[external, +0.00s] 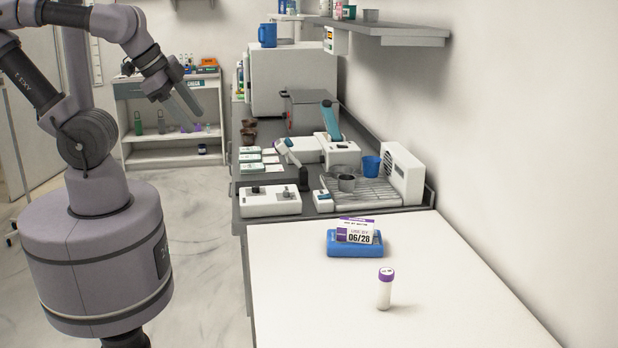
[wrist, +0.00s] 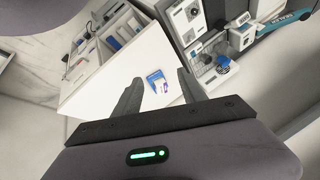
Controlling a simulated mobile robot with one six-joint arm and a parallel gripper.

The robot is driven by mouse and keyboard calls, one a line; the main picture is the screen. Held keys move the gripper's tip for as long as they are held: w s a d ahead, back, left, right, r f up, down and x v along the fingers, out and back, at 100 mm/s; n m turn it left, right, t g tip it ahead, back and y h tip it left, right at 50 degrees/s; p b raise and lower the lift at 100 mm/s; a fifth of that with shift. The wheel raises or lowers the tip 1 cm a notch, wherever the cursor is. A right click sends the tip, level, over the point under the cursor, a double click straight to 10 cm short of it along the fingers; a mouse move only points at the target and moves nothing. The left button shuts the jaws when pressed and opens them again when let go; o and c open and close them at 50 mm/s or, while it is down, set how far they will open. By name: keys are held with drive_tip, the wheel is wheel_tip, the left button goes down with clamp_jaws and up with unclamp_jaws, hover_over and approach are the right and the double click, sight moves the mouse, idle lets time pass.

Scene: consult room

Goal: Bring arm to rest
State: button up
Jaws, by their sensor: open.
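My gripper (external: 188,102) is raised in the air at the upper left of the external view, clear of the white table. In the wrist view my gripper (wrist: 160,92) shows two grey fingers spread apart with nothing held between them. A white vial with a purple cap (external: 385,290) stands upright on the white table (external: 300,290). Behind it a blue holder (external: 340,246) carries a white and purple card (external: 358,232) reading 06/28. The blue holder also shows small in the wrist view (wrist: 155,75), beyond the fingers.
A grey counter (external: 240,180) behind the table holds a white device with buttons (external: 270,200), a wire drying rack (external: 370,192) and a blue cup (external: 371,165). A shelf unit (external: 165,90) stands at the back left. The floor (external: 200,240) between my base and the table is clear.

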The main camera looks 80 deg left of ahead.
drive_tip(key=shift+a, duration=0.1)
wheel_tip(320, 180, down, 11)
drive_tip(key=b, duration=1.1)
drive_tip(key=shift+f, duration=0.1)
